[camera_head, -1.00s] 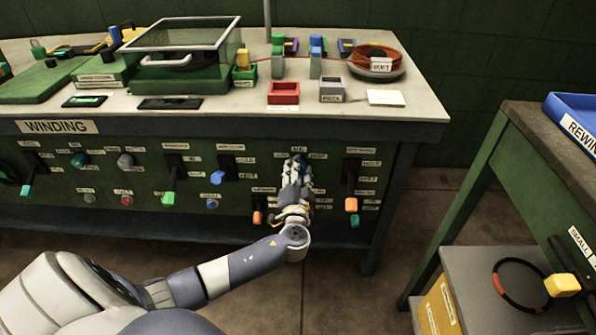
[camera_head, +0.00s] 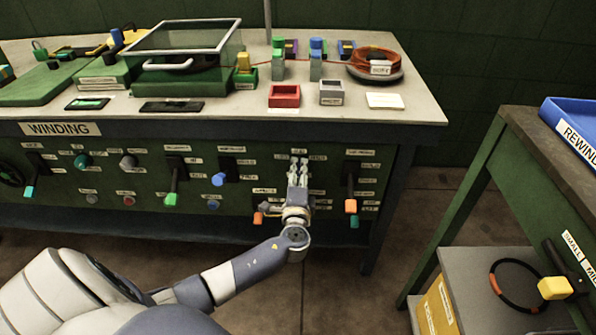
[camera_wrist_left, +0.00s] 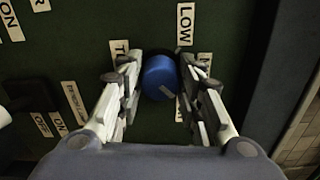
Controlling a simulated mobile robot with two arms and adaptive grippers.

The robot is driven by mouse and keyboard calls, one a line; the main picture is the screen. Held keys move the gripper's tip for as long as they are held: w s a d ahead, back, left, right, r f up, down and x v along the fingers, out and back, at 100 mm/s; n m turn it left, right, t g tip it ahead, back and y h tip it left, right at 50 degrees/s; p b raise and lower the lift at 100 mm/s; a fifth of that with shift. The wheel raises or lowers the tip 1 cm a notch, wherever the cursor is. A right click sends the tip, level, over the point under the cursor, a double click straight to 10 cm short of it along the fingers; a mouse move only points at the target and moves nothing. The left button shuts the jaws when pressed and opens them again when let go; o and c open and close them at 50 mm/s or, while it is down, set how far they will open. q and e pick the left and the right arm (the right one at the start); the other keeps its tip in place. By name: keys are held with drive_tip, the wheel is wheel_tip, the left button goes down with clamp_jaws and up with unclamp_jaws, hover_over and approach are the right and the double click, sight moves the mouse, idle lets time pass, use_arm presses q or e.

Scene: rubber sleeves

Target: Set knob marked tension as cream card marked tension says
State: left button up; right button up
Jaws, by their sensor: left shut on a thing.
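The blue knob (camera_wrist_left: 160,78) is on the dark green panel between the two fingers of my left gripper (camera_wrist_left: 160,85) in the left wrist view. The gripper is shut on it. A label reading LOW (camera_wrist_left: 185,24) is beside the knob, and a label starting with T (camera_wrist_left: 120,49) is partly covered by a finger. In the head view my left gripper (camera_head: 299,165) reaches up to the panel and hides the knob. A cream card (camera_head: 385,100) lies at the table's right front; its writing is too small to read. My right gripper is out of view.
A side table with a blue tray (camera_head: 570,125) stands at the right.

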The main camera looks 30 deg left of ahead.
use_arm(q)
drive_tip(key=shift+m, duration=0.4)
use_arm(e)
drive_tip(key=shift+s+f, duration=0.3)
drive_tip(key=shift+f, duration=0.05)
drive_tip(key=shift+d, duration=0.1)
use_arm(q)
drive_tip(key=o, duration=1.1)
drive_tip(key=shift+c, duration=0.2)
drive_tip(key=v, duration=1.2)
drive_tip(key=shift+s, duration=0.1)
